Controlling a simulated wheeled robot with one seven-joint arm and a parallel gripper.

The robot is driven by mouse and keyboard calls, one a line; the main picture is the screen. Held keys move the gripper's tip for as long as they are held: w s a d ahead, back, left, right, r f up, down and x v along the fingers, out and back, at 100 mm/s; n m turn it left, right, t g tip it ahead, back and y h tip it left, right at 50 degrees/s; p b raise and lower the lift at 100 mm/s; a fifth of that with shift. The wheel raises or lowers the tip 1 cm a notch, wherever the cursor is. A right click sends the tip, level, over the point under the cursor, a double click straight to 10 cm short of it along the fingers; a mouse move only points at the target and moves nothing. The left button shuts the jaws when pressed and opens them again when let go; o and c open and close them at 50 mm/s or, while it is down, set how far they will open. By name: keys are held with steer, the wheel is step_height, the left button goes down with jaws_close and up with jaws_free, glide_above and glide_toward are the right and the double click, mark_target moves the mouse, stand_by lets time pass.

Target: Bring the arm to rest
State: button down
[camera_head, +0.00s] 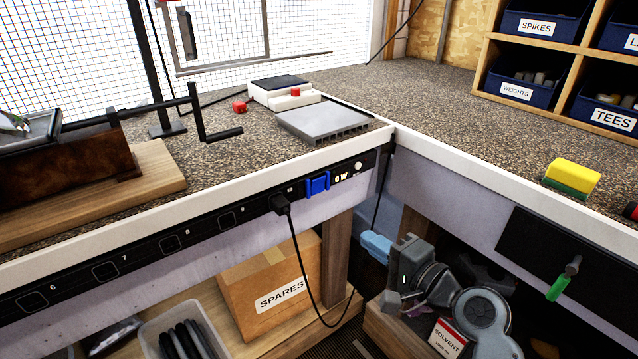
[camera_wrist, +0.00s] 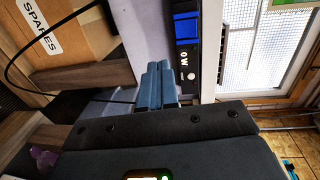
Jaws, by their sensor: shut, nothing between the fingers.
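My gripper (camera_head: 376,246) is at the lower middle right of the head view, below the bench top by the inner corner where the two benches meet. Its blue-grey fingers (camera_wrist: 158,84) also show in the wrist view, side by side and shut, with nothing between them. They point toward the bench front, near the blue socket cover. My arm links are folded behind the gripper, at the lower right of the head view. I cannot tell how far the fingers are from the bench front.
A power strip (camera_head: 197,232) with a plugged black cord and a blue socket cover (camera_head: 317,183) runs along the left bench front. A SPARES box (camera_head: 250,311) sits on the lower shelf.

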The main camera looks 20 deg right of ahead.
steer(key=s+a+f+n+g+h+p, duration=0.1)
steer(key=s+f+n+h, duration=0.15)
steer(key=s, duration=0.85)
steer(key=s+a+f+n+h+p, duration=0.2)
steer(key=s+f+h, duration=0.1)
steer(key=s, duration=0.8)
steer(key=s+r+n, duration=0.5)
steer(key=s+r, duration=0.1)
steer(key=s, duration=0.3)
steer(key=s+r+n+p, duration=0.1)
steer(key=s+r+n, duration=0.4)
steer(key=s, duration=0.4)
steer(key=shift+s+d+r+p, duration=0.2)
steer(key=shift+d+r+p, duration=0.1)
steer(key=shift+r, duration=0.45)
